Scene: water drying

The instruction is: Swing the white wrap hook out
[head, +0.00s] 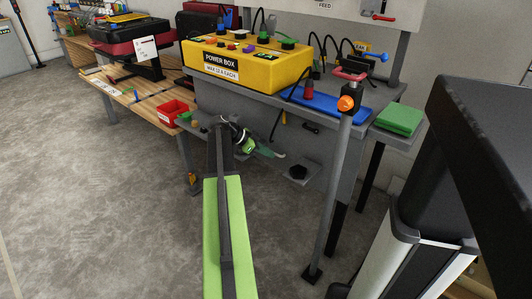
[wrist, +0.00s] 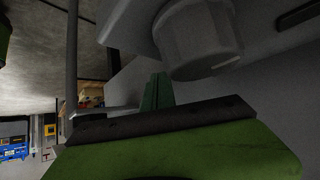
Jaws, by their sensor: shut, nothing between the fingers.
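My gripper (head: 264,151) is at the end of my green arm, low in front of the grey cabinet under the bench. In the wrist view its teal fingers (wrist: 157,92) are together with nothing between them. A small pale piece (head: 279,155) shows at the fingertips in the head view. A thin pale bar (wrist: 92,112) sticks out left of the fingers in the wrist view. Either may be the white wrap hook, but I cannot tell, nor whether the fingers touch it. A big grey round knob (wrist: 200,42) is just beyond the fingers.
A yellow power box (head: 245,62) stands on the bench above. A grey post (head: 335,180) with an orange knob (head: 346,103) stands right of the gripper. A dark fitting (head: 298,172) is on a low plate. A red bin (head: 172,112) sits left. The floor in front is clear.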

